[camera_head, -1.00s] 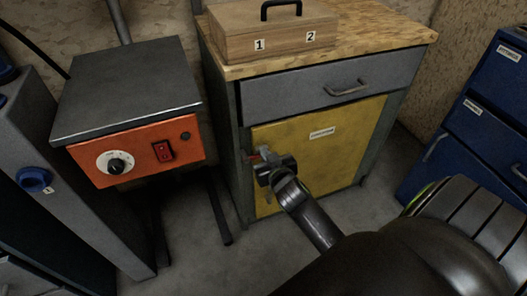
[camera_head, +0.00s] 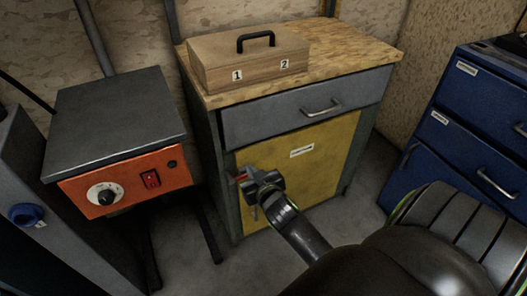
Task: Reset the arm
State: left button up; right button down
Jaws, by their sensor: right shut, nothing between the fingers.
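My right arm comes in from the lower right, and its gripper (camera_head: 250,183) shows in front of the left part of the yellow cabinet door (camera_head: 318,165). The right gripper is shut and empty. Something small and red shows by its fingertips, and I cannot tell whether they touch the door. The door is closed and carries a white label. A small part near the door's left edge is partly hidden behind the gripper. My left gripper is not in view.
A wooden box (camera_head: 262,68) with a black handle stands on the wooden top of the cabinet. A grey-topped unit with an orange front (camera_head: 130,181) stands at left. Blue drawers (camera_head: 459,130) stand at right. Grey floor (camera_head: 235,272) lies between.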

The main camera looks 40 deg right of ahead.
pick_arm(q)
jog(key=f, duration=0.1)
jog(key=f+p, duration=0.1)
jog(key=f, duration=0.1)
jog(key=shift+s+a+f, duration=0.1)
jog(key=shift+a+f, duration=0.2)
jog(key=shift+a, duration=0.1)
pick_arm(e)
jog(key=v, duration=0.7)
jog(key=shift+s, duration=0.15)
